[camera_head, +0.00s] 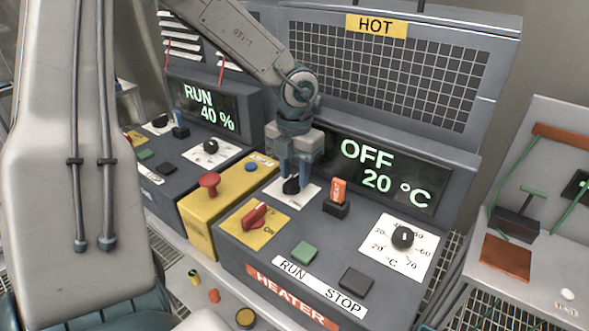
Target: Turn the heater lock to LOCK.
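The heater panel (318,243) carries a small black knob (291,186) on a white plate, which looks like the heater lock. Its lettering is too small and too covered to read. My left gripper (294,174) comes down from above with its blue fingertips right at this knob, hiding part of it and its plate. I cannot tell whether the fingers are closed on the knob or only around it. The heater display (378,176) reads OFF and 20 °C. My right gripper is not in view.
An orange-tagged black part (337,196) stands close right of the gripper. A red switch (254,215), green button (304,252), dark button (355,281) and temperature dial (402,237) surround it. A yellow box with a red button (209,182) stands left. A bench (535,262) is at right.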

